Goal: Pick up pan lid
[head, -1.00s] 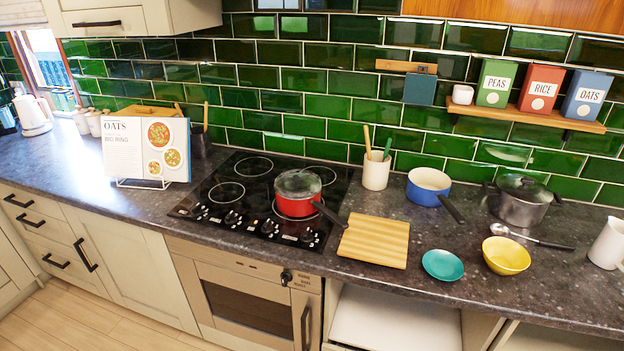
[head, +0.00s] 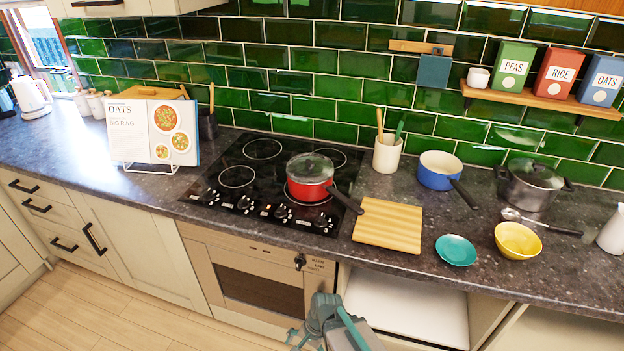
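A red saucepan (head: 307,190) with a dark handle stands on the front right of the black hob. A clear glass lid (head: 310,167) with a dark rim sits on it. A dark grey pot (head: 530,190) at the right also has a glass lid (head: 536,174) with a dark knob. A blue saucepan (head: 438,178) between them has no lid and shows its cream inside. Part of my grey and teal arm shows at the bottom edge, well below and in front of the worktop items.
A ribbed wooden board (head: 388,225), a teal plate (head: 456,250), a yellow bowl (head: 518,240) and a ladle (head: 540,222) lie right of the hob. A utensil pot (head: 387,154) stands behind. A cookbook (head: 156,132) stands left. A shelf (head: 540,100) holds tins.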

